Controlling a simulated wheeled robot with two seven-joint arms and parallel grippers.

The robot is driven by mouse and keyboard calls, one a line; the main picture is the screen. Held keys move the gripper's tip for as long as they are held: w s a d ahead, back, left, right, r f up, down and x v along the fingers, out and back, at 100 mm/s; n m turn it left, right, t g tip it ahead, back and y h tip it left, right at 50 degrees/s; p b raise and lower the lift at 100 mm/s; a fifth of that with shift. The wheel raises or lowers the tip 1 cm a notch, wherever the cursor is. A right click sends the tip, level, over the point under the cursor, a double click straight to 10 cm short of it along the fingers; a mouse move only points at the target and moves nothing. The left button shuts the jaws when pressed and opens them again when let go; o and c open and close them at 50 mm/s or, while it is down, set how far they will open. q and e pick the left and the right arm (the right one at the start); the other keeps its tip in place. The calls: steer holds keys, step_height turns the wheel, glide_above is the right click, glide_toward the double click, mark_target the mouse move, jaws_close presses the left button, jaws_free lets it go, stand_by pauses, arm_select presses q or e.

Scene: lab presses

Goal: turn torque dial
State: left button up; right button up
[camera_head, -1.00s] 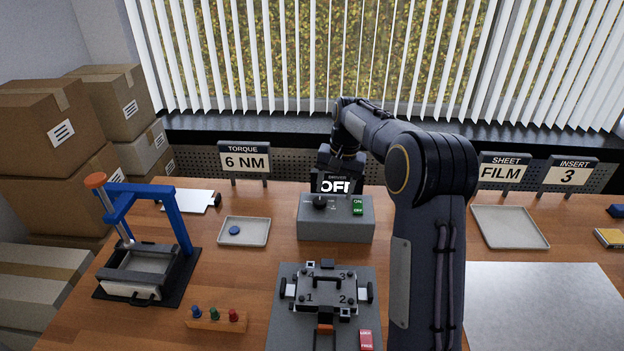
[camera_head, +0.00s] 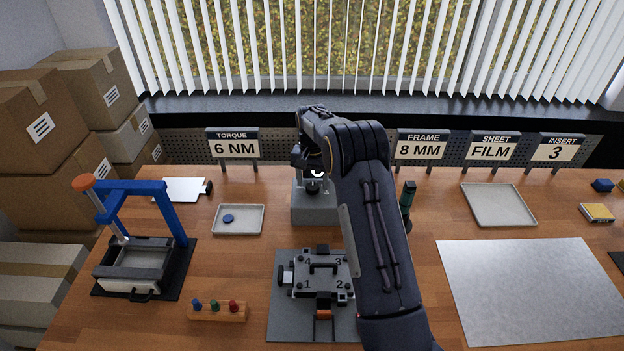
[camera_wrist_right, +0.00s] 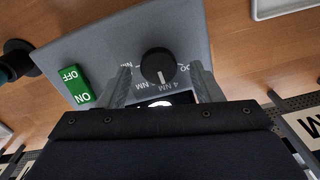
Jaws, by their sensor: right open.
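The torque dial (camera_wrist_right: 158,66) is a round black knob on top of the grey driver box (camera_head: 315,213). In the right wrist view its white mark points at the "4 NM" label. The dial (camera_head: 313,187) also shows in the head view, just below my right gripper (camera_head: 312,168). My right gripper (camera_wrist_right: 163,88) is open, its two fingers on either side near the dial, apart from it. The driver display (camera_wrist_right: 160,103) is mostly hidden by the gripper. A sign (camera_head: 233,146) reads "TORQUE 6 NM". My left gripper is not in view.
A green ON/OFF switch (camera_wrist_right: 76,84) sits beside the dial on the box. In front stands a clamp fixture (camera_head: 322,275) with numbered corners. A tray with a blue disc (camera_head: 228,218) lies to the left, and a dark green tool (camera_head: 407,197) stands right of my arm.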

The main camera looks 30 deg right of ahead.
steer(key=shift+s+f, duration=0.1)
steer(key=shift+f, duration=0.35)
steer(key=shift+c, duration=0.3)
steer(key=c, duration=0.9)
steer(key=shift+c, duration=0.2)
